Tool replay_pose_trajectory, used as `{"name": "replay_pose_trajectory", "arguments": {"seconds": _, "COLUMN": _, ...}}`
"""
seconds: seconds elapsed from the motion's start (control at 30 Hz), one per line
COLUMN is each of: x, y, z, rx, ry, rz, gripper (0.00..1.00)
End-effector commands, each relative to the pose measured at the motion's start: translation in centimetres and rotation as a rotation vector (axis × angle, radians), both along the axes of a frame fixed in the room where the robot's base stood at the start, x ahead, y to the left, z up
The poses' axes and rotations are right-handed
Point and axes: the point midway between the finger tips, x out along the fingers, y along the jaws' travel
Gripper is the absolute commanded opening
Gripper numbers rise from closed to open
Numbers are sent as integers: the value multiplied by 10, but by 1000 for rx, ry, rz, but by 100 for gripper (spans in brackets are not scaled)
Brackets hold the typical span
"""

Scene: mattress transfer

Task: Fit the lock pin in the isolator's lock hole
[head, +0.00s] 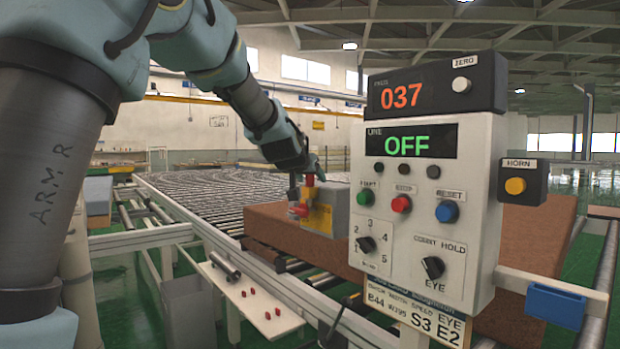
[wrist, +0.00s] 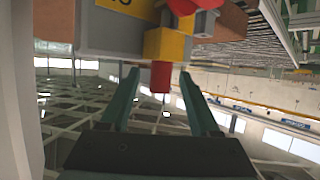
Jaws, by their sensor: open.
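The isolator (head: 340,205) is a grey box with a yellow part, beside the brown mattress in the head view. It also shows upside down at the top of the wrist view (wrist: 110,33). A red rotary handle (head: 299,210) is on its front. A red lock pin (wrist: 161,80) stands out of the yellow block (wrist: 166,45); its red end also shows in the head view (head: 309,180). Its lower part is hidden, so I cannot tell how deep it sits. My gripper (wrist: 159,74) is open, with one finger on each side of the pin and visible gaps.
The control panel (head: 410,215) stands close on the right; its displays read 037 and OFF. A white shelf (head: 283,318) at the lower middle holds several small red pieces. The mattress (head: 275,238) lies on the roller conveyor (head: 205,188). Open air surrounds my gripper above the isolator.

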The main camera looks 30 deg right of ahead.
Motion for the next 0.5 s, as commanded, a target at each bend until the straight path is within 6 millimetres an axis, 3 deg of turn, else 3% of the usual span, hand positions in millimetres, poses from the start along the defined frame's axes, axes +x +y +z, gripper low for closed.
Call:
{"name": "replay_pose_trajectory", "arguments": {"seconds": 0.27, "x": -8, "y": 7, "z": 4, "rx": 0, "ry": -1, "rz": 0, "gripper": 63}}
{"name": "replay_pose_trajectory", "arguments": {"seconds": 0.5, "x": -40, "y": 35, "z": 23, "rx": -3, "ry": -1, "rz": -3, "gripper": 63}}
